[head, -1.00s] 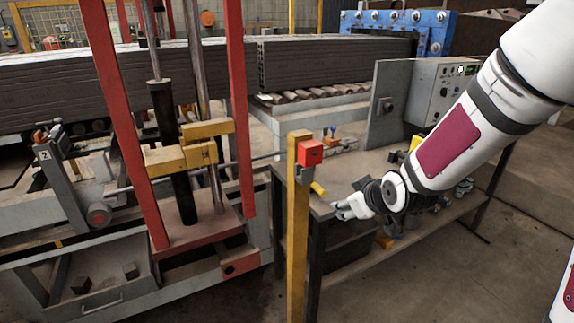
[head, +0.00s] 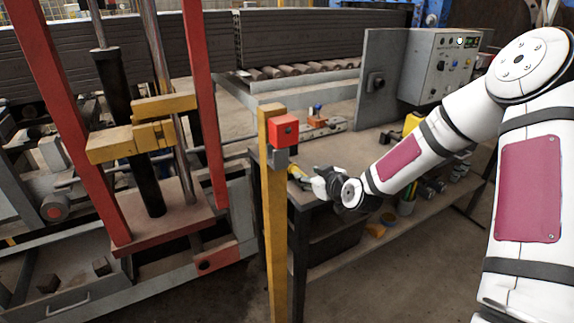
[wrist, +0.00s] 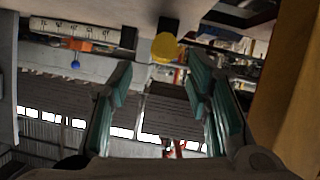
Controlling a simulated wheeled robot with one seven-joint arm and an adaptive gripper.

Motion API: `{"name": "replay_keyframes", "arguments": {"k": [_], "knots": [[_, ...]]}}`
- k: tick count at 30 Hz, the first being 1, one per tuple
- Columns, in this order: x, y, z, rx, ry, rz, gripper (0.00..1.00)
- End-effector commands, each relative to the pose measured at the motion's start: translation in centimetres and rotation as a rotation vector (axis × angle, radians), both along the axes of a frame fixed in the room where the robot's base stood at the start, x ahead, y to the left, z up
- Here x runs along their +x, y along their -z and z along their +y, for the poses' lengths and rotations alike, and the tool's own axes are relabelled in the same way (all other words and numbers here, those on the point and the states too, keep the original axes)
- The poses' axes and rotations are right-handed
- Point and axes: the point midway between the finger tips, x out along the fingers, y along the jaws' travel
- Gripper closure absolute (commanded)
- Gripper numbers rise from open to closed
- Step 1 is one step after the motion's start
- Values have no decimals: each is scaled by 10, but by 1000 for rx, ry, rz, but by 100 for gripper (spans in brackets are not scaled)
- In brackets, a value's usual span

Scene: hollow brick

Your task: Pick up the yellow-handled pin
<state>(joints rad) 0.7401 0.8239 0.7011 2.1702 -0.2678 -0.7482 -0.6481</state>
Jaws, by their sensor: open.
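The yellow-handled pin (head: 295,171) sticks out beside the yellow post, just below the red block, in the head view. In the wrist view its round yellow end (wrist: 165,47) faces the camera, slightly right of centre and beyond the fingertips. My gripper (head: 307,181) is close to the handle, on its right side in the head view. In the wrist view my gripper (wrist: 160,82) is open, its two green-grey fingers apart with nothing between them. The head view does not show clearly whether a finger touches the handle.
The yellow post (head: 274,235) stands close to my gripper and shows at the right of the wrist view (wrist: 291,90). The workbench (head: 345,160) lies behind, with a control box (head: 440,66). A red-framed press (head: 204,100) stands left.

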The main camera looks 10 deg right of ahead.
Motion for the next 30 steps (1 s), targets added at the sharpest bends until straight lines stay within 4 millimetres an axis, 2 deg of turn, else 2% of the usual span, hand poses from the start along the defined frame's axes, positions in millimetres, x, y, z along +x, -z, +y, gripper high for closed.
{"name": "replay_keyframes", "arguments": {"k": [8,18,26,27,30], "knots": [[18,8,6,0,-1,0,55],[56,26,18,0,-2,2,55],[59,27,18,0,0,1,55],[59,27,18,0,0,1,58],[59,27,18,0,0,1,80]]}}
